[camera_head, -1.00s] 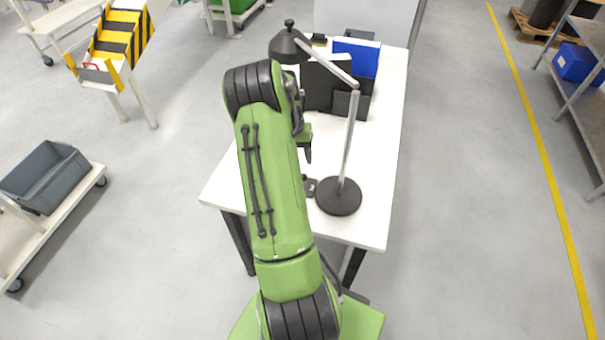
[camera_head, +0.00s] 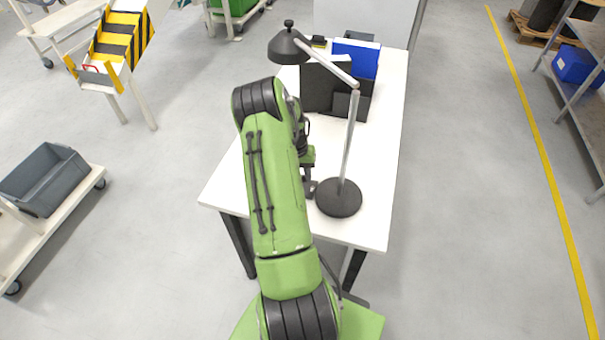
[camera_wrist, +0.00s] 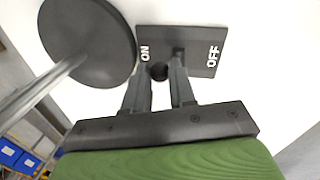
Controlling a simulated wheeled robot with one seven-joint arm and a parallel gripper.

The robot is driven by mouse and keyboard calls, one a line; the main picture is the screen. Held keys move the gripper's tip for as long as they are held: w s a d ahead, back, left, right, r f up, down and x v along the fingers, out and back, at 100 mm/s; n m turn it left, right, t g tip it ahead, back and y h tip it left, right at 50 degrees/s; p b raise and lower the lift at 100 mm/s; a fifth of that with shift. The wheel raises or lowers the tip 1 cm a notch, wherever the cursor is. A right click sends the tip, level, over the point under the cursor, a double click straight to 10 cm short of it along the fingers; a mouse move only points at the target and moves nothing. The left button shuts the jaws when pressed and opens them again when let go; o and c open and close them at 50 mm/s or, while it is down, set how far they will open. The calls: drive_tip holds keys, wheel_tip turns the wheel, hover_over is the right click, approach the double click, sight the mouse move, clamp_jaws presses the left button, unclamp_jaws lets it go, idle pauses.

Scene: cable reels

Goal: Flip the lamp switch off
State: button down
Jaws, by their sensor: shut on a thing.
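The desk lamp has a round black base (camera_head: 339,198), a grey pole and a dark shade (camera_head: 288,46). Its base also shows at the upper left of the wrist view (camera_wrist: 88,40). The dark switch plate (camera_wrist: 198,40) lies beside the base, with ON printed at its left and OFF at its right. The switch lever's round black knob (camera_wrist: 159,72) shows nearer ON. My gripper (camera_wrist: 161,70) is over the plate, its two fingers shut on the lever at the knob. In the head view my gripper (camera_head: 307,180) is low beside the base, and mostly hides the plate.
The lamp stands on a white table (camera_head: 376,190). Black and blue folders (camera_head: 357,56) stand behind it. The lamp's pole rises close to the right of my gripper. The table right of the lamp is clear.

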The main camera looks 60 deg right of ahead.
drive_tip(key=shift+w, duration=0.15)
drive_tip(key=g, duration=0.1)
drive_tip(key=w+g+b, duration=0.1)
drive_tip(key=g, duration=0.1)
drive_tip(key=w+g, duration=0.1)
drive_tip(key=shift+w+a+f+h+b, duration=0.2)
drive_tip(key=shift+w+h+b, duration=0.1)
drive_tip(key=shift+h, duration=0.1)
drive_tip(key=g+b, duration=0.1)
drive_tip(key=w+g+b, duration=0.1)
drive_tip(key=g+b, duration=0.2)
drive_tip(key=shift+w+a+f+h, duration=0.15)
drive_tip(key=shift+w+f+h, duration=0.15)
drive_tip(key=shift+w+f, duration=0.1)
drive_tip(key=shift+w+a+g+b, duration=0.1)
drive_tip(key=shift+w+g+b, duration=0.2)
drive_tip(key=shift+g+b, duration=0.8)
drive_tip(key=c, duration=0.9)
unclamp_jaws()
drive_tip(key=shift+c, duration=0.2)
drive_tip(key=shift+r, duration=0.1)
